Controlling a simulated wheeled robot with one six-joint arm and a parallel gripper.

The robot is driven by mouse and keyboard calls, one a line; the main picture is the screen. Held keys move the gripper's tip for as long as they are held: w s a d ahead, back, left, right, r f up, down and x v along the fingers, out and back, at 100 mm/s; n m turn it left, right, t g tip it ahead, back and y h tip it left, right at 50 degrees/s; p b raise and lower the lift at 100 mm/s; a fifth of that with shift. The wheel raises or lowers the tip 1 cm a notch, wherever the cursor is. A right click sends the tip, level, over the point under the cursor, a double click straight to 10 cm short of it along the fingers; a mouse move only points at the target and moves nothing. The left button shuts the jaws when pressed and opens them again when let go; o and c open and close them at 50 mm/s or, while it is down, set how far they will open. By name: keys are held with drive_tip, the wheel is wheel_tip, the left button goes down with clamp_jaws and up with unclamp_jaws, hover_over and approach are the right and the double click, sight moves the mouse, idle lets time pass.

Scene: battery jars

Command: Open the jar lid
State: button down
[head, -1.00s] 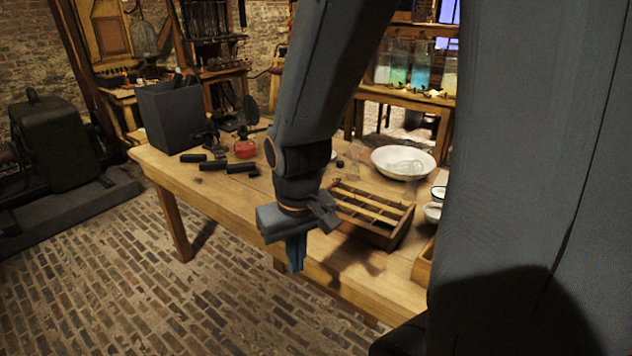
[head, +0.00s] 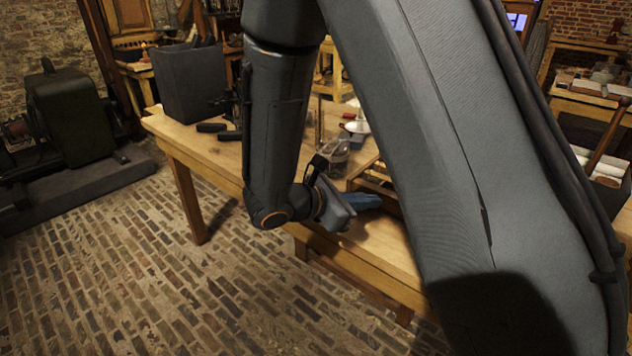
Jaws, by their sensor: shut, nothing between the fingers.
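My gripper (head: 366,202) is shut and empty. Its fingers point to the right over the front edge of the wooden table (head: 222,168), just in front of the divided wooden tray (head: 372,185). A small clear glass vessel (head: 337,156) stands on the table behind the gripper, partly hidden; I cannot tell whether it is the jar or whether it has a lid. My arm covers the middle of the view and hides much of the table.
A tall dark bin (head: 187,88) stands at the table's left end, with black cylinders (head: 212,128) near it. A dark machine (head: 70,120) stands at the far left. The brick floor (head: 130,275) in front is clear.

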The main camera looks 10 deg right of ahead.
drive_tip(key=w+a+n+t, duration=0.1)
drive_tip(key=w+a+t, duration=0.1)
drive_tip(key=w+a+f+n+t+b, duration=0.1)
drive_tip(key=w+a+n+t, duration=0.1)
drive_tip(key=w, duration=0.1)
drive_tip(key=w+a+f+n+t+b, duration=0.1)
drive_tip(key=w+a+n+t, duration=0.1)
drive_tip(key=w, duration=0.1)
drive_tip(key=shift+w+a, duration=0.25)
drive_tip(key=shift+a, duration=0.1)
drive_tip(key=w+a+n+t, duration=0.1)
drive_tip(key=a, duration=0.1)
drive_tip(key=w+a+n+t+y+b, duration=0.1)
drive_tip(key=a, duration=0.1)
drive_tip(key=w+a+n+t+b, duration=0.1)
drive_tip(key=w+a+t, duration=0.1)
drive_tip(key=shift+n, duration=0.3)
drive_tip(key=shift+w, duration=0.35)
drive_tip(key=x, duration=0.9)
drive_tip(key=shift+w+p, duration=0.2)
drive_tip(key=shift+p, duration=0.2)
drive_tip(key=shift+r, duration=0.1)
